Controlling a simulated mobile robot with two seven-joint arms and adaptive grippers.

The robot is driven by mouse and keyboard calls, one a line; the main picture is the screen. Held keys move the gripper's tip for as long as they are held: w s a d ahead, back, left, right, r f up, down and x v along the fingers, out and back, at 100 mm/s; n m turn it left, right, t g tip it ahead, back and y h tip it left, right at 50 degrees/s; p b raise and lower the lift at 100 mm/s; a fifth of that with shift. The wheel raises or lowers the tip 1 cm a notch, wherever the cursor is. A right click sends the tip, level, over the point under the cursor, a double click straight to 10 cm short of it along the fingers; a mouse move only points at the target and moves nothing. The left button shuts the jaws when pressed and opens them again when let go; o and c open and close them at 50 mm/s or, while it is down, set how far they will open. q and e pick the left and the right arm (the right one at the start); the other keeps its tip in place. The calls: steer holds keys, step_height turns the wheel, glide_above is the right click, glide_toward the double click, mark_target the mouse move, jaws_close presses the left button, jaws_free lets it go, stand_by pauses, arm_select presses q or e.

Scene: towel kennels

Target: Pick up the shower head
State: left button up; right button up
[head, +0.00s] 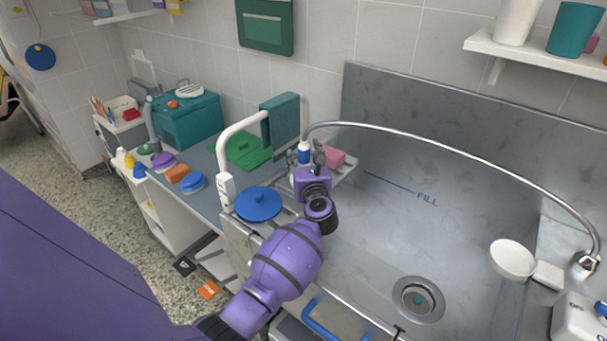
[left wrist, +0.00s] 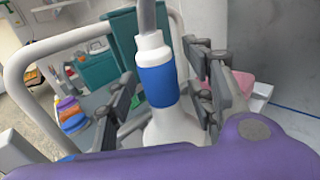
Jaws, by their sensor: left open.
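The shower head (head: 304,153) has a blue band and a white body, with a curved metal hose rising from its top. It stands upright near the left end of the steel tub. In the left wrist view the shower head (left wrist: 157,80) shows large, with its wider white lower part partly hidden behind my purple wrist. My left gripper (head: 306,163) is open, with one finger on each side of the shower head. In the left wrist view gaps show between the fingers and the blue band. My right gripper is not in view.
A white rail (head: 222,150) arches left of the gripper. The hose (head: 450,142) arcs over the tub (head: 370,230), whose floor is clear around the drain (head: 418,299).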

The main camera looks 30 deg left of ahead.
arm_select(q)
jaws_close()
stand_by(0.3)
steer(key=shift+r, duration=0.1)
